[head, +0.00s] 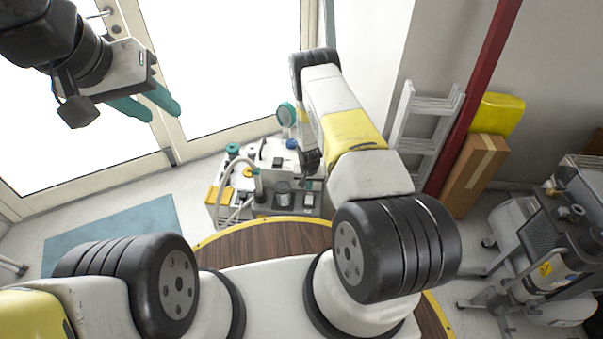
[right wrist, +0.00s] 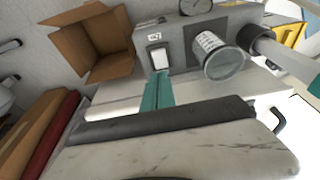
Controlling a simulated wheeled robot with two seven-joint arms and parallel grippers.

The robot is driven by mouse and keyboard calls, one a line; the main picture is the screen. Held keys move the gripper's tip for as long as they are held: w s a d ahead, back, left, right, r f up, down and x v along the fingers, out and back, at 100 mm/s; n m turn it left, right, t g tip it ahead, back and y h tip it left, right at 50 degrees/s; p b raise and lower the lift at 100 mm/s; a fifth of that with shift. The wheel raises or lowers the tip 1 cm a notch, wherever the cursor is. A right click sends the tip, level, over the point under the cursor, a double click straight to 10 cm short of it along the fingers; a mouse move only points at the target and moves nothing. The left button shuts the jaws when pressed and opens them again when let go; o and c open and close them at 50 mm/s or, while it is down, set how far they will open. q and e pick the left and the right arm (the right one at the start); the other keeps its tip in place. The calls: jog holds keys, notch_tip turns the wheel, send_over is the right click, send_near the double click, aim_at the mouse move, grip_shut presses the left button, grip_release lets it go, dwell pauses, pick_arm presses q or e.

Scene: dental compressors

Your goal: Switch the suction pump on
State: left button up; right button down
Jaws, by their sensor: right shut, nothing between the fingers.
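The suction pump is a grey unit with a clear jar, on the cluttered cart beyond the wooden table in the head view; its jar (head: 283,187) shows there. In the right wrist view the pump's grey front panel (right wrist: 180,72) carries a white rocker switch (right wrist: 158,58) in a dark frame, beside the jar (right wrist: 218,57). My right gripper (right wrist: 158,78) is shut and empty, its teal fingertips just below the switch; I cannot tell if they touch. In the head view my right arm hides that gripper. My left gripper (head: 164,112) is open and empty, raised at upper left.
A pressure gauge (right wrist: 196,5) sits above the panel, and a hose end (right wrist: 265,36) is right of the jar. An open cardboard box (right wrist: 95,42) lies left of the pump. A compressor (head: 560,250) stands at far right. A blue mat (head: 110,235) lies on clear floor at left.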

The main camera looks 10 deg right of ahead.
send_near(309, 202)
jog(key=x, duration=0.5)
jog(key=shift+w+f, duration=0.1)
jog(key=shift+f, duration=0.7)
